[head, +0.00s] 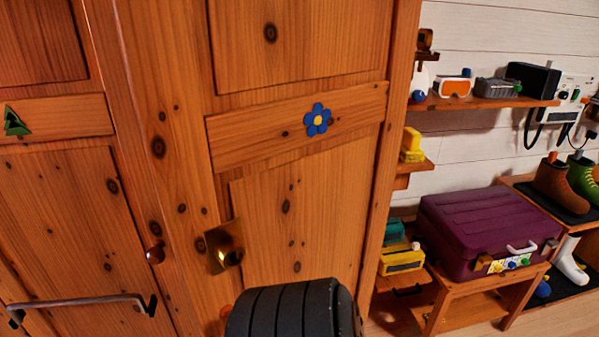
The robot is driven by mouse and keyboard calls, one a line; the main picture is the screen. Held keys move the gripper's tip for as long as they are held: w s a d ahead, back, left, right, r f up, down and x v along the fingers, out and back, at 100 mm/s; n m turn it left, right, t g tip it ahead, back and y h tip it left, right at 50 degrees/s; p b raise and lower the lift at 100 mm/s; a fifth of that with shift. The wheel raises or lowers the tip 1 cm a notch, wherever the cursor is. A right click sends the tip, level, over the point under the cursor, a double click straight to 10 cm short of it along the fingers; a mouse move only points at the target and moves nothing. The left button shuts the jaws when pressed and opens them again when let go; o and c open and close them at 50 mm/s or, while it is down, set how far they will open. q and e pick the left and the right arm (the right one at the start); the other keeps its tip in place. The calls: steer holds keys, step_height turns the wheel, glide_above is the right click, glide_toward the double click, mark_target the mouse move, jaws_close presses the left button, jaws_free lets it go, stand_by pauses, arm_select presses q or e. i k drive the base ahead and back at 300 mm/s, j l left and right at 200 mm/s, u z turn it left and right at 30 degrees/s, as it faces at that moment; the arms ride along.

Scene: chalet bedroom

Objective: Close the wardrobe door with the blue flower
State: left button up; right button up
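The wardrobe door with the blue flower (290,215) fills the middle of the head view. It is knotty orange wood, with the blue flower (317,120) and its yellow centre on the cross rail. A brass plate with a knob (223,247) sits at its left edge. I cannot tell for sure from this view whether the door stands ajar. A dark ribbed rounded part, likely of my own arm, hides the door's lower middle; I cannot tell whether it touches the door. Neither gripper's fingers show.
Left is another wooden door with a green tree (15,122) and a grey bar handle (80,302). Right are a wall shelf (485,103) with goggles and boxes, a purple suitcase (485,230) on a wooden stand, and a boot rack (530,190). A little floor shows at lower right.

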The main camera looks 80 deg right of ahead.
mark_target(275, 126)
steer(key=z, duration=2.8)
